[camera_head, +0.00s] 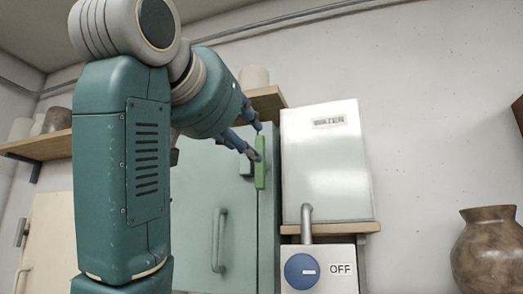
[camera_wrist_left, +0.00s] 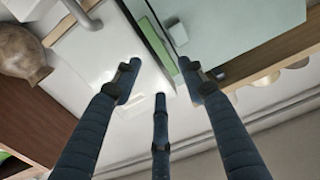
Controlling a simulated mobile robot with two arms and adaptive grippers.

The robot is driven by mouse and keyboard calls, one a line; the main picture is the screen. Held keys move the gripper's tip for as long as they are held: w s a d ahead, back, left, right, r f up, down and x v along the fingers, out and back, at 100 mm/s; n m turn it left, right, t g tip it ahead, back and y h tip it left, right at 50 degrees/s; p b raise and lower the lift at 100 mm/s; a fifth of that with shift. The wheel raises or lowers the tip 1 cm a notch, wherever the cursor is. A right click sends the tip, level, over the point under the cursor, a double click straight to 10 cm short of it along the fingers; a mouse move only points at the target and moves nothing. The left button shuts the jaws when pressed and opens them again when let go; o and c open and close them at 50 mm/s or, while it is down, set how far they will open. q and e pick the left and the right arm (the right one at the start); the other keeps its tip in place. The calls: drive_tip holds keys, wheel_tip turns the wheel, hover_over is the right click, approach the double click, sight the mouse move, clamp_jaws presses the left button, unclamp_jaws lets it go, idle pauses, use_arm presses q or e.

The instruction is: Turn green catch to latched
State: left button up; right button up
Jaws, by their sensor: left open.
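The green catch (camera_head: 260,163) is a bar standing upright at the right edge of the pale green cabinet door (camera_head: 195,200). A small pale block (camera_head: 245,166) sits just left of it. My left gripper (camera_head: 256,139) is open at the upper part of the catch, its blue fingers reaching in from the upper left. In the left wrist view, the catch (camera_wrist_left: 158,44) runs slantwise beyond and between the spread fingers of the gripper (camera_wrist_left: 160,80). Nothing is held. I cannot tell whether any finger touches the catch. My right gripper is not in view.
A white box (camera_head: 325,160) stands on a wooden ledge close right of the cabinet. Below it is a panel with a blue knob (camera_head: 301,271) marked OFF. A brown pot (camera_head: 487,250) stands at the lower right. A wooden shelf (camera_head: 45,146) is at the left.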

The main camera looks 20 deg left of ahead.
sight(262, 154)
use_arm(q)
drive_tip(key=w+p, duration=0.3)
drive_tip(key=w, duration=0.4)
drive_tip(key=shift+w+d+r+p, duration=0.1)
drive_tip(key=shift+w+d+p, duration=0.05)
drive_tip(key=shift+w+p, duration=0.2)
drive_tip(key=shift+w, duration=0.2)
clamp_jaws()
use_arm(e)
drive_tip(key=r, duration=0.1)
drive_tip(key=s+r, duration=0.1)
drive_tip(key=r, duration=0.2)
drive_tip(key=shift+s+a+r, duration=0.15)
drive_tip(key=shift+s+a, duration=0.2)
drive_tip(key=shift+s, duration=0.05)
